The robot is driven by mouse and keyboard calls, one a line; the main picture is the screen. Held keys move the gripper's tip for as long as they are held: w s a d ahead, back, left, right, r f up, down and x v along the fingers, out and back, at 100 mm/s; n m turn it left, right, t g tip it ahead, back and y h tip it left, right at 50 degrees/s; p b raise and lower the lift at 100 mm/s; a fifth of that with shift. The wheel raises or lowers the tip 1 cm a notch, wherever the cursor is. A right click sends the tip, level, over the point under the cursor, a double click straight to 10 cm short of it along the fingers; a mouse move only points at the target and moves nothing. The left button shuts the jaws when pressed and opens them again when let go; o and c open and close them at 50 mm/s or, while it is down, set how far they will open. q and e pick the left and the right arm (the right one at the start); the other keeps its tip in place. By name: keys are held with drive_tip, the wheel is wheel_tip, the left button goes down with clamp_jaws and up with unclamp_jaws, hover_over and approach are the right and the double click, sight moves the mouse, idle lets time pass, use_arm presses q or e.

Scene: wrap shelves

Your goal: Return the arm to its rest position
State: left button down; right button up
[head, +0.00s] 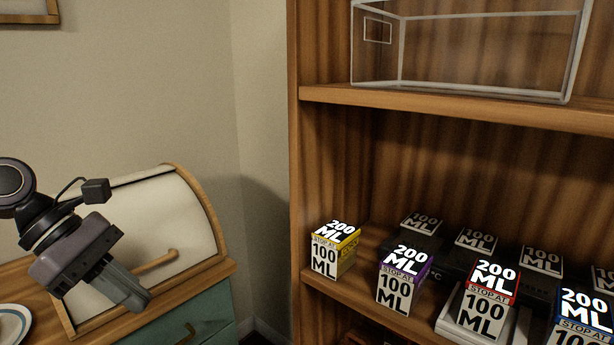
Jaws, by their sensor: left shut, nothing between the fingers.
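My left arm comes in from the left edge. Its gripper (138,299) points down and to the right, shut and empty, in front of the bread box (160,215) with its pale rounded lid and wooden handle. The gripper is well to the left of the shelf unit and touches none of the boxes. My right gripper does not show.
A wooden shelf unit (293,180) fills the right side. Its lower shelf holds several labelled boxes, among them a yellow one (333,250) and a purple one (402,280). A clear case (470,95) stands on the upper shelf. A plate (12,325) lies at lower left.

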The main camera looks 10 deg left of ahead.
use_arm(q)
drive_tip(key=w+f+n+t+p, duration=0.2)
drive_tip(key=f+n+t, duration=0.55)
drive_tip(key=n, duration=0.85)
drive_tip(key=w+f+n+t+p, duration=0.15)
drive_tip(key=f+n+t, duration=0.55)
drive_tip(key=n, duration=0.9)
drive_tip(key=s+d+f+n+g+y+p, duration=0.1)
drive_tip(key=s+d+f+n+g+y, duration=0.1)
drive_tip(key=s+d+f+n, duration=0.3)
drive_tip(key=s+d+f+n+g+y+p, duration=0.1)
drive_tip(key=s+d+f+n+g+y, duration=0.2)
drive_tip(key=s+d+f+n, duration=0.3)
wheel_tip(320, 180, down, 6)
drive_tip(key=n+g, duration=0.1)
drive_tip(key=n, duration=0.6)
drive_tip(key=shift+s+r+y, duration=0.15)
drive_tip(key=shift+y, duration=0.15)
